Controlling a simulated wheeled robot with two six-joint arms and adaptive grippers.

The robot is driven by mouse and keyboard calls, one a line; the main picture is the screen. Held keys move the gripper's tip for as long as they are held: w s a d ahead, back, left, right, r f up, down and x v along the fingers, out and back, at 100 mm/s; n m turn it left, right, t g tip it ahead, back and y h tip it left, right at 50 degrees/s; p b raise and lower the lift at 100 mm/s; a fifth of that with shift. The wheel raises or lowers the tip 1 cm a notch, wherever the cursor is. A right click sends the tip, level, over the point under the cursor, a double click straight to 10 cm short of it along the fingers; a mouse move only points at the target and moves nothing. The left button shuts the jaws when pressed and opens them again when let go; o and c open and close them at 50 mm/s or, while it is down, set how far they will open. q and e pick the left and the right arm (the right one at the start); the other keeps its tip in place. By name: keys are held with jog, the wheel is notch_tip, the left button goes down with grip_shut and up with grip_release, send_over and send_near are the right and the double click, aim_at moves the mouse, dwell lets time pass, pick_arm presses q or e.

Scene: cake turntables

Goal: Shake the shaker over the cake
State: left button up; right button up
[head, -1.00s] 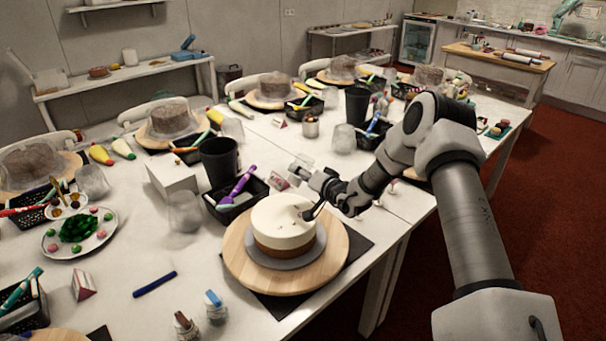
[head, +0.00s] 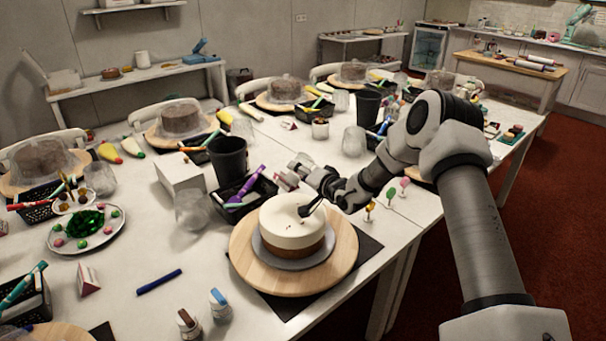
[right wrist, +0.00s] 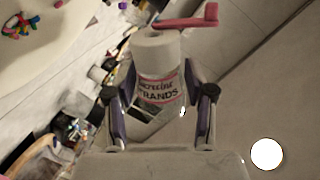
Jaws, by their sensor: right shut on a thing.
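The cake (head: 290,240), white on top with a brown lower layer, stands on a grey board on a round wooden turntable (head: 245,262). A few small dark specks show on its top. My right gripper (head: 306,190) is over the far right part of the cake. In the right wrist view my right gripper (right wrist: 160,92) is shut on the shaker (right wrist: 158,58), a pale cylinder with a pink-edged label. In the head view the shaker is hard to tell from the gripper. A pale surface with coloured bits fills the wrist view's top left corner. My left gripper is out of view.
A black basket (head: 245,205) with a purple tool and a dark cup (head: 228,157) stand behind the cake. Several lollipops (head: 370,209) stand right.

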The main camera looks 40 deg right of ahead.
jog(key=shift+d+r, duration=0.2)
jog(key=shift+d, duration=0.1)
jog(key=shift+a+f+b, duration=0.25)
jog(key=shift+a+b, duration=0.05)
jog(key=shift+b, duration=0.05)
jog(key=shift+r, duration=0.15)
jog(key=shift+a+n, duration=0.1)
jog(key=shift+n, duration=0.3)
jog(key=shift+r, duration=0.1)
